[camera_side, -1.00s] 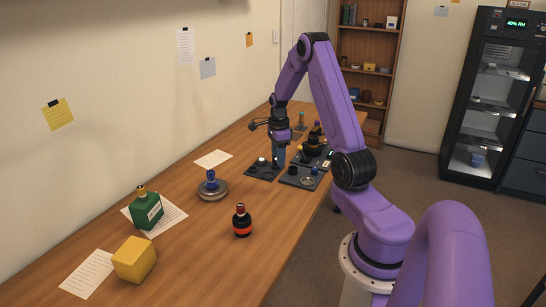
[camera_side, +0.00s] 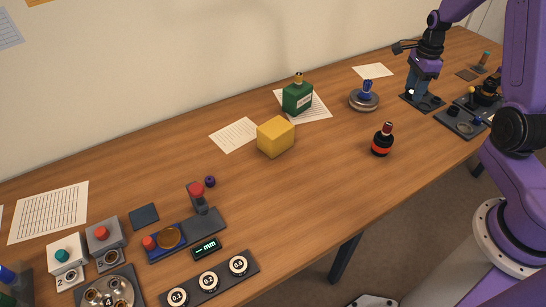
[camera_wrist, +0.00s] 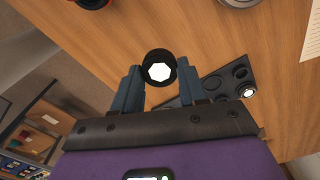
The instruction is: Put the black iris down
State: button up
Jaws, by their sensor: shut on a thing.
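The black iris (camera_wrist: 147,66) is a short dark ring with a pale, many-sided opening, seen in the wrist view. My gripper (camera_wrist: 157,80) is shut on it, with a blue-grey finger on each side. In the side view my gripper (camera_side: 416,88) points down, low over a dark tray (camera_side: 434,104) on the table. The tray also shows in the wrist view (camera_wrist: 225,88), with round recesses and a small white-topped part in one of them. The fingers hide the iris in the side view, and I cannot tell its gap to the tray.
A second dark tray (camera_side: 452,125) with small parts stands to the right of the gripper. A metal disc with a blue knob (camera_side: 367,89) and a black-red bottle (camera_side: 382,141) stand to the left. Bare wood lies between them and the yellow block (camera_side: 276,137).

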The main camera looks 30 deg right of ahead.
jog(key=w+a+n, duration=0.3)
jog(key=a+n, duration=0.1)
jog(key=a, duration=0.8)
jog(key=w+a+n, duration=0.4)
jog(key=a, duration=0.8)
jog(key=s+a+n, duration=0.2)
jog(key=a+n, duration=0.1)
jog(key=a, duration=0.7)
jog(key=s+a+n, duration=0.3)
jog(key=a, duration=0.7)
send_over(240, 162)
notch_tip(240, 162, down, 10)
jog(key=shift+s+r, duration=0.1)
jog(key=shift+r, duration=0.1)
jog(key=shift+w+f, duration=0.2)
jog(key=shift+f, duration=1.6)
jog(key=shift+f, duration=0.15)
